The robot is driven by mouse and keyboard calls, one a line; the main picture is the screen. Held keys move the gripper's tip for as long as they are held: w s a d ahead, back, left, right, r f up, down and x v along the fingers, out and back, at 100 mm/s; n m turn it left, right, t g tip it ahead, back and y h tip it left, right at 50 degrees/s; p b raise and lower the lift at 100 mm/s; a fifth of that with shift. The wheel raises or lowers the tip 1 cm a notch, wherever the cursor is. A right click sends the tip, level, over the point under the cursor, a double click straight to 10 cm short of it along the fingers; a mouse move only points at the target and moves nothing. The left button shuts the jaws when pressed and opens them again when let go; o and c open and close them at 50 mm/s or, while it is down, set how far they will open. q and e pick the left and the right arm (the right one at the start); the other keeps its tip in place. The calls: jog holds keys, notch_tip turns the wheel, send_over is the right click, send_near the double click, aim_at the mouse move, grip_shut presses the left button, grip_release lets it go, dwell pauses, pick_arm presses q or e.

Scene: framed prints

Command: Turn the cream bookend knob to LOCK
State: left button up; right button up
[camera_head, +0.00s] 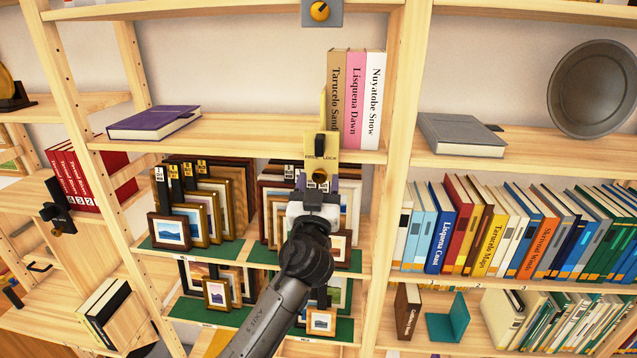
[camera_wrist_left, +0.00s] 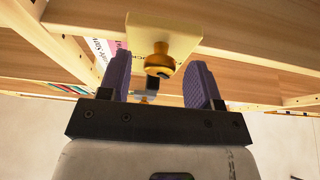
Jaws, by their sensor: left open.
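The cream bookend (camera_head: 323,133) stands on the upper middle shelf against three upright books. Its front plate is marked FREE on the left and LOCK on the right, with a dark upright piece between the words. The brass knob (camera_head: 320,176) is low on the plate; it also shows in the left wrist view (camera_wrist_left: 160,62). My left gripper (camera_head: 318,190) is open just below and in front of the knob. In the left wrist view its purple pads (camera_wrist_left: 160,75) stand either side of the knob, with gaps showing on both sides. My right gripper is not in view.
The shelf edge (camera_head: 230,145) runs right beside the bookend. Framed prints (camera_head: 205,215) fill the bays below, close to my left arm. A purple book (camera_head: 155,122) lies at left, and a grey book (camera_head: 460,134) lies past the upright post (camera_head: 402,130). An orange knob (camera_head: 320,11) is above.

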pick_arm(q)
jog(key=shift+w, duration=0.1)
jog(key=c, duration=0.9)
jog(key=shift+r, duration=0.1)
jog(key=m+h+p, duration=0.1)
jog(key=m+p, duration=0.1)
jog(key=m, duration=0.1)
jog(key=shift+a+r, duration=0.1)
jog(key=shift+r, duration=0.05)
jog(key=m+g+h+p, duration=0.1)
jog(key=m+g+p, duration=0.1)
jog(key=m+p, duration=0.3)
jog(key=m+g+h+p, duration=0.2)
jog(key=m+p, duration=0.4)
jog(key=p, duration=0.2)
jog(key=r+m+g+h+p, duration=0.1)
jog(key=m+h+p, duration=0.1)
jog(key=m+p, duration=0.3)
jog(key=shift+a+m+g+p, duration=0.3)
jog(key=shift+m+g+p, duration=0.1)
jog(key=shift+p, duration=0.35)
jog(key=shift+f+m+g+p, duration=0.25)
jog(key=shift+m+g+p, duration=0.25)
jog(key=shift+m+p, duration=0.85)
